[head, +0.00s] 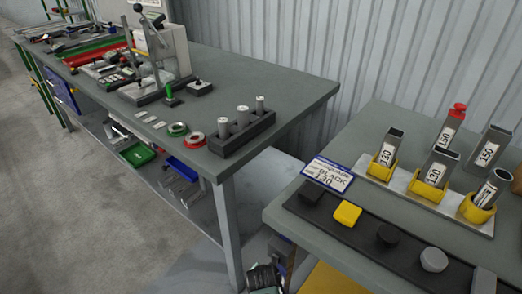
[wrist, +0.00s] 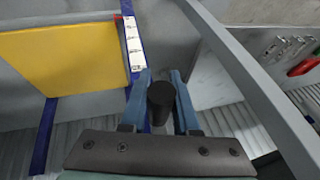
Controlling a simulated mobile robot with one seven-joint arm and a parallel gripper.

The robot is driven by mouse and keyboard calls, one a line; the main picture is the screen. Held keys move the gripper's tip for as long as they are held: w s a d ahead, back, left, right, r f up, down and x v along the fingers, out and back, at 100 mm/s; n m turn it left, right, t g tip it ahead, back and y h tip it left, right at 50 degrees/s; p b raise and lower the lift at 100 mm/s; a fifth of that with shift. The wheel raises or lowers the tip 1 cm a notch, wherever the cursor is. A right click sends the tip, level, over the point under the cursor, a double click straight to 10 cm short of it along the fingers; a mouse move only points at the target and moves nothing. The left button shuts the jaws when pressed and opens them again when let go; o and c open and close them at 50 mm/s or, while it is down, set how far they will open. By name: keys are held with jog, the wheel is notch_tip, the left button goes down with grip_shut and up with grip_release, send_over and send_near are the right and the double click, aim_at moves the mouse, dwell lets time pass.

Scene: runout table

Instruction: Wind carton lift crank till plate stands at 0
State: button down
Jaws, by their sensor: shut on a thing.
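In the wrist view my gripper (wrist: 161,76) has its two blue fingers on either side of a black cylindrical knob (wrist: 160,103), which looks like the crank's handle; it is shut on it. The crank's arm and hub are hidden. The yellow lift plate (wrist: 65,58) is at the left, beside a blue post. A white scale strip (wrist: 133,45) with dark marks runs along the post; its figures are too small to read. A small red mark (wrist: 118,19) sits by the scale's upper end. In the head view a yellow surface (head: 332,281) shows low under the right bench.
The right bench (head: 285,215) carries yellow holders (head: 432,193) with labelled grey tubes and a dark strip of caps. A long grey bench (head: 280,85) with tools stands behind, its leg (head: 228,235) near the gap between benches. A grey beam (wrist: 245,75) runs close right of my gripper.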

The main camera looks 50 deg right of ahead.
jog(key=shift+s+d+g, duration=0.1)
jog(key=shift+s+g, duration=0.3)
jog(key=shift+g, duration=0.1)
jog(key=c, duration=0.7)
grip_release()
jog(key=shift+o, duration=0.2)
jog(key=p+v, duration=0.4)
jog(key=v, duration=0.9)
jog(key=shift+f, duration=0.1)
